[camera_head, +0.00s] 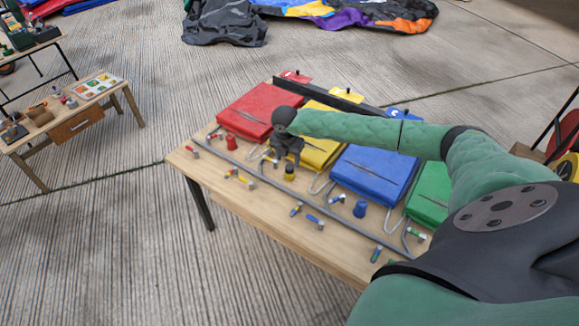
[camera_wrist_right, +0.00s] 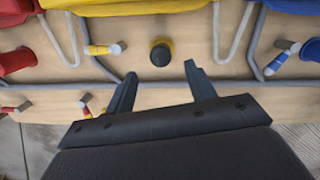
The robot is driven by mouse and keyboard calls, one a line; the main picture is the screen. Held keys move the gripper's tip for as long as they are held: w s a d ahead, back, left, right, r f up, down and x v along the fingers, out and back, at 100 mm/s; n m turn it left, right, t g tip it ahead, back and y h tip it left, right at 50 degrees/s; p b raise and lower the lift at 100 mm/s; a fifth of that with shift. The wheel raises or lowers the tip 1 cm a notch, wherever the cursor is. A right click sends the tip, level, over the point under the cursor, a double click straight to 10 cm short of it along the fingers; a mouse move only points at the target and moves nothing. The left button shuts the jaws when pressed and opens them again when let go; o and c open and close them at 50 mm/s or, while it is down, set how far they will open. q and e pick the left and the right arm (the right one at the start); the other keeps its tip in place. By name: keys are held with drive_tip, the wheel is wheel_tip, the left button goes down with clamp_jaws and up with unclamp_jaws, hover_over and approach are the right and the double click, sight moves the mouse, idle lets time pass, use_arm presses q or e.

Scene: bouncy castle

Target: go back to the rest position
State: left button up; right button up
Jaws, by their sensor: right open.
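My right gripper (camera_head: 289,155) hangs over the wooden table (camera_head: 290,248) in the head view, just in front of the yellow pack. In the right wrist view its two fingers (camera_wrist_right: 157,88) are apart with nothing between them. A yellow cap or plug with a dark top (camera_wrist_right: 160,53) stands on the table just beyond the fingertips. It also shows below the gripper in the head view (camera_head: 289,173). My right arm spans the table from the right. My left gripper is not in view.
Red (camera_head: 260,108), yellow (camera_head: 325,152), blue (camera_head: 373,173) and green (camera_head: 430,194) packs lie along the table. Grey tubing, a red plug (camera_head: 231,142), a blue plug (camera_head: 360,209) and several small coloured fittings lie before them. A side table (camera_head: 75,125) stands left. Floor between is clear.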

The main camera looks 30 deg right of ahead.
drive_tip(key=shift+w+a+r, duration=0.1)
drive_tip(key=shift+a+r, duration=0.05)
drive_tip(key=shift+r, duration=0.95)
